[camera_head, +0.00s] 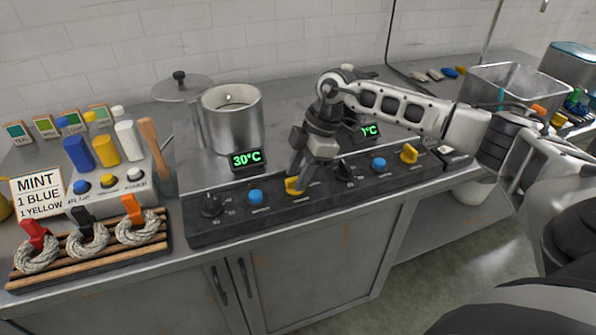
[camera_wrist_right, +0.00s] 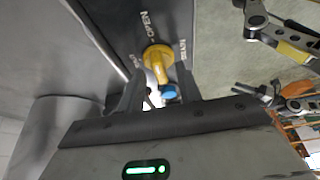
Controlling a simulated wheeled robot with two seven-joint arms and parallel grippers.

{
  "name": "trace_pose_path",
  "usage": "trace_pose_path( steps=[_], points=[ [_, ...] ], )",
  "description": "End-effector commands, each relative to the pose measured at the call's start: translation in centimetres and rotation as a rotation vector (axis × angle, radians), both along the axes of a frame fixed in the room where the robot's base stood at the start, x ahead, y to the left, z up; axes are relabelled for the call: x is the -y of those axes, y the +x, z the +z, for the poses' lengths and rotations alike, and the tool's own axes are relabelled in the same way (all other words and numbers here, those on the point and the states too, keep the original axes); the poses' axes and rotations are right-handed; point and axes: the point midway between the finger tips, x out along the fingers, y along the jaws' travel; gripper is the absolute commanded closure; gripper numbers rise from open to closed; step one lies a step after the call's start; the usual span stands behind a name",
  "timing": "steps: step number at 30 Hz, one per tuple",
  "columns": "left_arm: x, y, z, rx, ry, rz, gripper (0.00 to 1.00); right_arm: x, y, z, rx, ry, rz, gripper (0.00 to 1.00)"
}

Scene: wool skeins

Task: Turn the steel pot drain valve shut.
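The steel pot (camera_head: 233,128) stands open-topped on the counter at centre left, behind the dark control panel (camera_head: 230,228). The yellow drain valve handle (camera_head: 292,187) is on that panel, in front and to the right of the pot. My right gripper (camera_head: 297,180) reaches down over it and partly hides it. In the right wrist view the yellow handle (camera_wrist_right: 158,60) lies between the two fingers of my right gripper (camera_wrist_right: 158,80), with gaps at both sides. An "OPEN" label is beside the handle; another label is unreadable. My left gripper is not in view.
A blue knob (camera_head: 256,196) and a black dial (camera_head: 212,205) sit left of the valve. A second black dial (camera_head: 344,170), blue knob (camera_head: 378,163) and yellow handle (camera_head: 409,153) are to the right. A rack with skeins (camera_head: 88,240) stands left of the panel.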

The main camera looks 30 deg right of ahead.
Motion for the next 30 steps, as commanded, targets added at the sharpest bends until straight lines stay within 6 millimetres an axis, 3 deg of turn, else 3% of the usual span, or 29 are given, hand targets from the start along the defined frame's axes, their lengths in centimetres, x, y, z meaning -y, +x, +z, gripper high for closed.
trace_pose_path(
  steps=[10,14,30],
  points=[
    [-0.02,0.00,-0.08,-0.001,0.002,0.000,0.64,-0.20,0.04,-0.45,0.001,0.001,0.001,0.65],
    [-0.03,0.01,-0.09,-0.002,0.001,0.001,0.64,-0.19,0.04,-0.43,0.001,0.001,0.001,0.99],
    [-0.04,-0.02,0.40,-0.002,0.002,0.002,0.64,-0.20,0.15,-0.23,0.001,0.001,0.100,1.00]
  ],
)
